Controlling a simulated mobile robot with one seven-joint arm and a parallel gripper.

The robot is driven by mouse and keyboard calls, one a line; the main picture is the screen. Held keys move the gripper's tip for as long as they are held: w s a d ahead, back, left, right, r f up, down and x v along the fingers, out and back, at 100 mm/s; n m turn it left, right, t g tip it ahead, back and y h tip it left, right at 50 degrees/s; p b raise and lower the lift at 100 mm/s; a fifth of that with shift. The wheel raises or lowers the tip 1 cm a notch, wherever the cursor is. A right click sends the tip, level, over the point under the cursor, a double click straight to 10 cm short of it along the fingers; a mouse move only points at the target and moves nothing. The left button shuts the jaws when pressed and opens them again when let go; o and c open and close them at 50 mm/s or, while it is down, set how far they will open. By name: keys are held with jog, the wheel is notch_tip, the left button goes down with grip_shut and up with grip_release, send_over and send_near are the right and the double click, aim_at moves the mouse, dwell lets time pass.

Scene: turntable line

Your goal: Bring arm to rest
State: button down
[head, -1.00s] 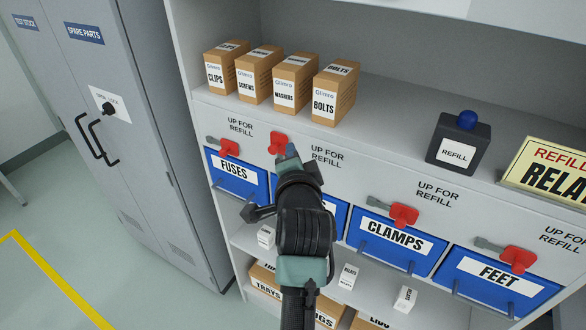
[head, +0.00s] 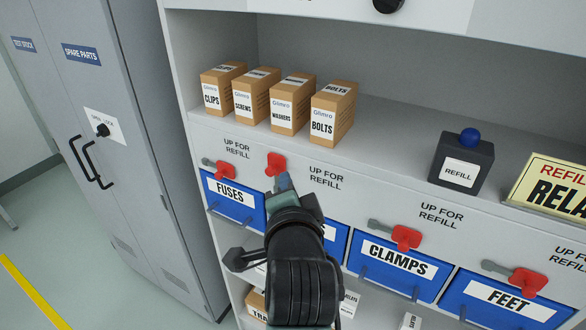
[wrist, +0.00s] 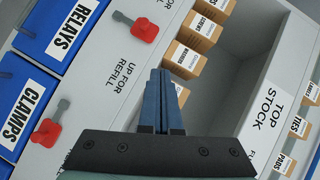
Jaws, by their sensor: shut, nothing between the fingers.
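My gripper (head: 285,183) is in the head view, at the front end of my dark arm. Its fingers point up and away, toward the bin unit. In the wrist view its two blue fingers (wrist: 161,76) are together with nothing between them. In the head view the gripper covers much of the second bin from the left. A red lever (head: 276,164) shows just above the fingertips; I cannot tell the gap between them. The wrist view shows this lever (wrist: 145,30) to the left of the fingers, near the RELAYS bin (wrist: 66,28).
Blue bins FUSES (head: 233,203), CLAMPS (head: 397,268) and FEET (head: 505,300) line the unit. Several brown boxes, such as BOLTS (head: 333,115), stand on the shelf above. A REFILL block with a blue button (head: 470,137) stands right.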

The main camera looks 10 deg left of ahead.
jog(key=s+d+r+n+t+h+b, duration=0.1)
jog(key=d+r+n+t+b, duration=0.15)
jog(key=r, duration=0.45)
jog(key=s+d+r+n+t+b, duration=0.1)
jog(key=s+r+n+t, duration=0.15)
jog(key=r, duration=0.45)
jog(key=s+d+r+n+t+h+b, duration=0.1)
jog(key=s+d+r+n+t, duration=0.1)
jog(key=s+r, duration=0.4)
jog(key=s+d+r+n+t+h+b, duration=0.1)
jog(key=s+d+r+n+t+b, duration=0.1)
jog(key=s+r+n+t, duration=0.2)
jog(key=s+r+t, duration=0.1)
jog(key=s+r, duration=0.2)
jog(key=r, duration=0.2)
jog(key=shift+s+d+r+t, duration=0.15)
jog(key=shift+d+t, duration=0.1)
jog(key=shift+t, duration=0.05)
